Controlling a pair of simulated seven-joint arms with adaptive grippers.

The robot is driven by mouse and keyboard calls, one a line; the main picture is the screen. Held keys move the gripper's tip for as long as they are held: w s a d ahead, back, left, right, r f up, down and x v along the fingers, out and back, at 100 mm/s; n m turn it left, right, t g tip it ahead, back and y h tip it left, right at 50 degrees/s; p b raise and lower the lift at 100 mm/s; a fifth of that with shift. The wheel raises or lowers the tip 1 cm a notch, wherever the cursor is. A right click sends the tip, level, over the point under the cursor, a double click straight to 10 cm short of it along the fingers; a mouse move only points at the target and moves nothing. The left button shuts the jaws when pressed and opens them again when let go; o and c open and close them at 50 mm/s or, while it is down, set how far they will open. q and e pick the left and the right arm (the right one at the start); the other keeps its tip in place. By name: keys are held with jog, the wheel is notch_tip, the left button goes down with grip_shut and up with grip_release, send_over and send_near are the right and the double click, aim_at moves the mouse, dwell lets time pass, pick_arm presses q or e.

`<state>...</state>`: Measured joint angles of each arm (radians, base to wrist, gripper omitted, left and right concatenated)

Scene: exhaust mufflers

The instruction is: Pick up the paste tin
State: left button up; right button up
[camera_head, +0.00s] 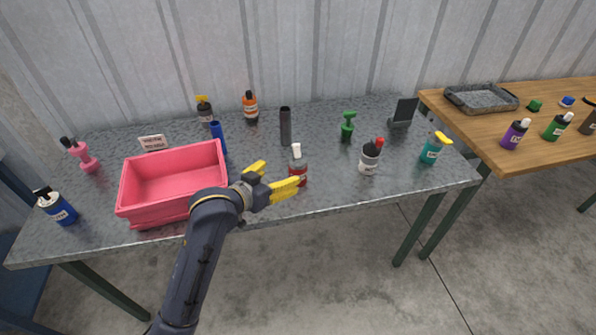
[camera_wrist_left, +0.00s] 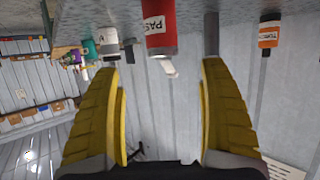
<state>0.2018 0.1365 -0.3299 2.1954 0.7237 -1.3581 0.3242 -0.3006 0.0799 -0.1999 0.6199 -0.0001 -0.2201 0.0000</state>
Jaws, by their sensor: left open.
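The paste tin (camera_head: 298,172) is a red container with a white nozzle cap, standing upright near the front middle of the grey table. In the left wrist view, which is upside down, the tin (camera_wrist_left: 161,28) shows large with part of its label, "PAS". My left gripper (camera_head: 281,173) is open, with its yellow fingers pointing right toward the tin. In the wrist view the tin appears ahead, in line with the gap between the fingers (camera_wrist_left: 160,68). The gripper is empty. My right gripper is not in view.
A pink bin (camera_head: 165,217) stands left of the gripper. An orange bottle (camera_head: 250,107) stands at the back. The table between tin and white bottle is clear.

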aim_at(294, 168)
pick_arm(q)
jog(key=x, duration=0.6)
jog(key=shift+w+d+f, duration=0.15)
jog(key=shift+w, duration=0.05)
jog(key=shift+x, duration=2.7)
jog(key=shift+f, duration=0.15)
jog(key=c, duration=1.3)
jog(key=shift+c, duration=0.4)
